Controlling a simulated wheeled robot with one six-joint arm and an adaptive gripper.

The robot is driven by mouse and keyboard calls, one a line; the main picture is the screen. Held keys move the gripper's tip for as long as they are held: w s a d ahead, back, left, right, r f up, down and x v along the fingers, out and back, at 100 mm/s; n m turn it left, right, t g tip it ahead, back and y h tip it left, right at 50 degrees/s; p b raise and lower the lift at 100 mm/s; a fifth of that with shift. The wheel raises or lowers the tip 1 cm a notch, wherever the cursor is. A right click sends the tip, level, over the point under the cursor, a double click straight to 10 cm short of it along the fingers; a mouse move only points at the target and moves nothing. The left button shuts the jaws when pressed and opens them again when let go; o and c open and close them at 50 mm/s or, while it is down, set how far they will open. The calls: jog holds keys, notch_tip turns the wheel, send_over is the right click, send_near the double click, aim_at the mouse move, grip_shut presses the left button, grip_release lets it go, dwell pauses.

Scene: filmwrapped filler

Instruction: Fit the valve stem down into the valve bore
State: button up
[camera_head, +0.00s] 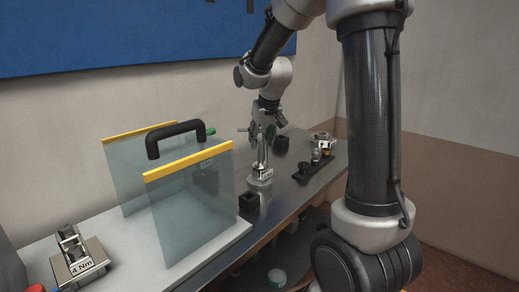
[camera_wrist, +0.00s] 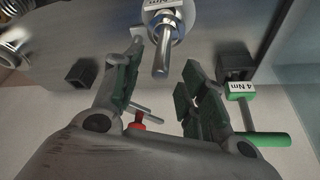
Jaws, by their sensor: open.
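A silver valve body (camera_head: 260,179) with a round base and a white label stands upright on the bench. A slim metal rod, apparently the valve stem (camera_head: 262,151), rises from it; I cannot tell how deep it sits. In the wrist view the rod (camera_wrist: 162,56) points toward the camera, with the labelled body (camera_wrist: 165,5) at the top edge. My gripper (camera_head: 262,132) is above the valve, its fingers partly hidden. In the wrist view my gripper (camera_wrist: 164,72) is open, with green pads on either side of the rod and gaps between.
A clear guard (camera_head: 190,205) with yellow edges and a black handle stands left of the valve. A black square block (camera_head: 249,203) is near the valve. A black rack (camera_head: 312,166) lies right. A green-handled tool (camera_wrist: 262,138) shows in the wrist view.

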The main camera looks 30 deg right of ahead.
jog(key=shift+v, duration=2.75)
